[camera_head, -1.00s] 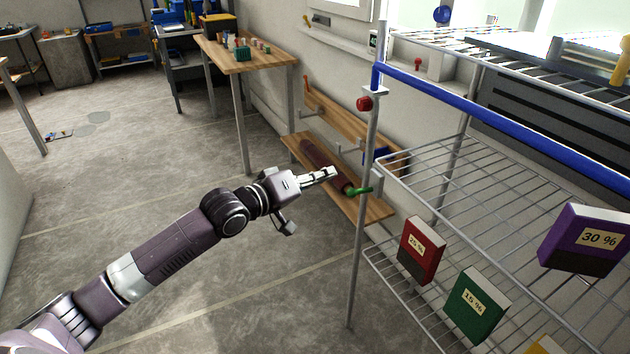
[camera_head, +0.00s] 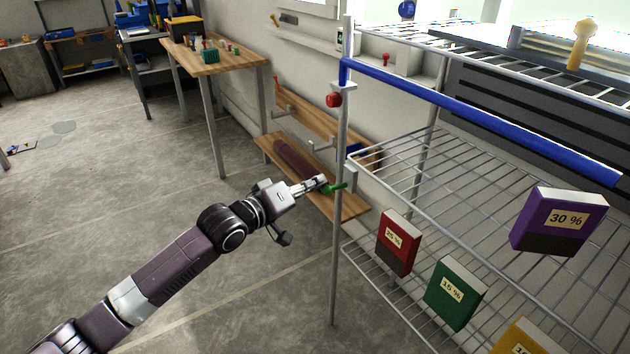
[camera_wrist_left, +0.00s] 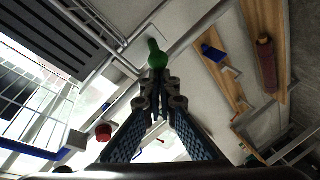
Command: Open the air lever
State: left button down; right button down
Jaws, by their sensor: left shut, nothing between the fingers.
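The air lever is a green handle (camera_head: 335,188) on the upright post of the rack in the head view, pointing left from the post. It also shows in the left wrist view, as a green rounded lever (camera_wrist_left: 156,55) just beyond my fingertips. My left gripper (camera_head: 318,183) is shut and empty, its tips right at the lever's left end. In the left wrist view its fingertips (camera_wrist_left: 160,95) meet just short of the lever. I cannot tell whether they touch it. My right gripper is not in view.
A red knob (camera_head: 333,99) sits higher on the same post. A blue bar (camera_head: 470,115) and wire shelves (camera_head: 450,190) extend right, with red (camera_head: 397,243), green (camera_head: 454,294) and purple (camera_head: 558,222) labelled boxes. A wooden bench (camera_head: 348,204) stands behind the lever.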

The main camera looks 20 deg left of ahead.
pick_arm(q)
jog(key=f, duration=0.1)
jog(key=s+f+t, duration=0.1)
jog(key=f, duration=0.1)
jog(key=shift+d, duration=0.2)
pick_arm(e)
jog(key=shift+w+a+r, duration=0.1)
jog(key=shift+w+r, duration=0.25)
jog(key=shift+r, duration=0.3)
pick_arm(q)
jog(key=r+v, duration=0.1)
jog(key=v, duration=1.1)
jog(key=shift+w+a+h, duration=0.2)
jog(key=shift+a+h, duration=0.1)
jog(key=shift+a, duration=0.1)
